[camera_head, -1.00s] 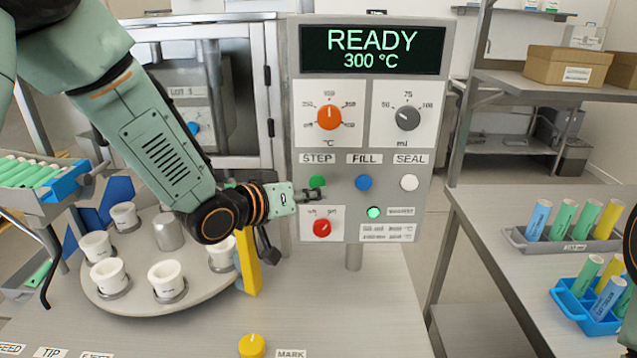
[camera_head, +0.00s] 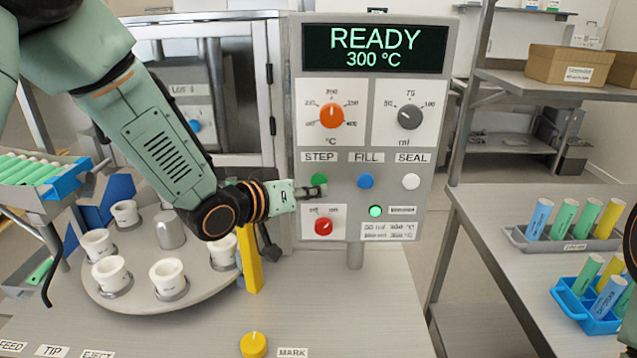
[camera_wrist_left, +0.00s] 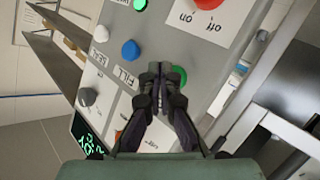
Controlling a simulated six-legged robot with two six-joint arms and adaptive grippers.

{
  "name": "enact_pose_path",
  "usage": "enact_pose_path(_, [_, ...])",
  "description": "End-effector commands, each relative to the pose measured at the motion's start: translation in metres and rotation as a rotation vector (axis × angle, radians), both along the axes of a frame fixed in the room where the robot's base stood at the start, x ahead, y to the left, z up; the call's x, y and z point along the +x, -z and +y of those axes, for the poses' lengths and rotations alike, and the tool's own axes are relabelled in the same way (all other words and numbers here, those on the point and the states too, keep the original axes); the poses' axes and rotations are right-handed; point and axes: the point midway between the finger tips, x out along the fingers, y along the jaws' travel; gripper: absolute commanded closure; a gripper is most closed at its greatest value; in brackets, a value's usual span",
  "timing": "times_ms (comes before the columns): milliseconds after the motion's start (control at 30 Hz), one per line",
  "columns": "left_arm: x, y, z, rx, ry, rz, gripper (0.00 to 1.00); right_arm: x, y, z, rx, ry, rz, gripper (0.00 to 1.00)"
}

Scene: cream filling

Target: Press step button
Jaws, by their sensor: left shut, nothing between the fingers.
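The green STEP button (camera_head: 319,180) is on the grey control panel (camera_head: 440,120), under the STEP label. My left gripper (camera_head: 318,192) is shut and empty, its fingertips just below and in front of the button, covering part of it. In the left wrist view the shut fingertips (camera_wrist_left: 158,68) lie beside the green button (camera_wrist_left: 178,76). I cannot tell whether they touch it. The blue FILL button (camera_head: 365,181) and white SEAL button (camera_head: 411,181) are to the right. The display (camera_head: 375,48) reads READY 300 °C. My right gripper is not in view.
A red knob (camera_head: 323,226) and a lit green lamp (camera_head: 375,211) sit below the buttons. A round turntable (camera_head: 135,300) with several white cups stands lower left, beside a yellow post (camera_head: 248,262). Racks of coloured tubes (camera_head: 600,322) are on the right table.

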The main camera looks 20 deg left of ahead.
Motion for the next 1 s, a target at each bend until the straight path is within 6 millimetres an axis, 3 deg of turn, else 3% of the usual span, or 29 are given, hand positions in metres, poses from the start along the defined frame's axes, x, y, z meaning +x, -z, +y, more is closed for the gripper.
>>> enact_pose_path(1000, [0.0087,0.0003,0.0021,0.0,0.0,0.0,1.0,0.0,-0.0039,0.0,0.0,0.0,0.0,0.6])
